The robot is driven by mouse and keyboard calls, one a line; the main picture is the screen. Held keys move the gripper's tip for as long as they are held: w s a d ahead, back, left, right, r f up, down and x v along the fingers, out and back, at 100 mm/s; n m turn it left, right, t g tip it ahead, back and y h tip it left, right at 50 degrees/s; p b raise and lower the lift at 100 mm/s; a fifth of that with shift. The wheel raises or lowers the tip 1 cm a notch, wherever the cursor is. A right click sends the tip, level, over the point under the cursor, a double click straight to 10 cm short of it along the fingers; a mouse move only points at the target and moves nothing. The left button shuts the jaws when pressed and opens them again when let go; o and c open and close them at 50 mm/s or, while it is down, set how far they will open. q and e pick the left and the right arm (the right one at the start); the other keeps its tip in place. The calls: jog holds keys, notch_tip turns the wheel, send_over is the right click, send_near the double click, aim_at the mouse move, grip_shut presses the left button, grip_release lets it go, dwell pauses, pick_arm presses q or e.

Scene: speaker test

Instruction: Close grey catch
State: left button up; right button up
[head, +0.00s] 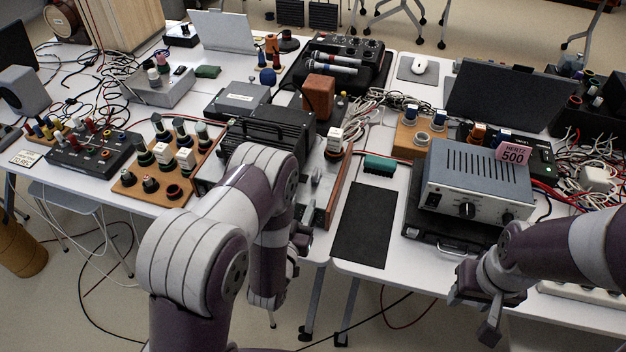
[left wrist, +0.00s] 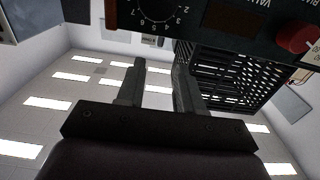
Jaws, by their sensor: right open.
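I cannot pick out a grey catch for certain. A small pale metal fitting (head: 455,248) sits on the front of the black case (head: 420,225) under the grey instrument; I cannot tell whether it is the catch. My left gripper (head: 300,238) is mostly hidden behind my own arm in the head view, at the table's front edge by a wood-sided unit (head: 338,185). In the left wrist view its two fingers (left wrist: 157,85) stand apart with nothing seen between them. My right gripper (head: 488,305) is open, low in front of the black case.
Connector boards (head: 165,160) and loose cables crowd the left table. The left wrist view shows a dark panel with a red knob (left wrist: 297,39) close by.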

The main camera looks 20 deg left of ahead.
aim_at(313, 178)
pick_arm(q)
jog(key=w, duration=0.9)
jog(key=shift+w+d+p, duration=0.15)
jog(key=shift+w+p, duration=0.15)
jog(key=shift+w, duration=0.1)
jog(key=shift+c, duration=0.3)
grip_shut()
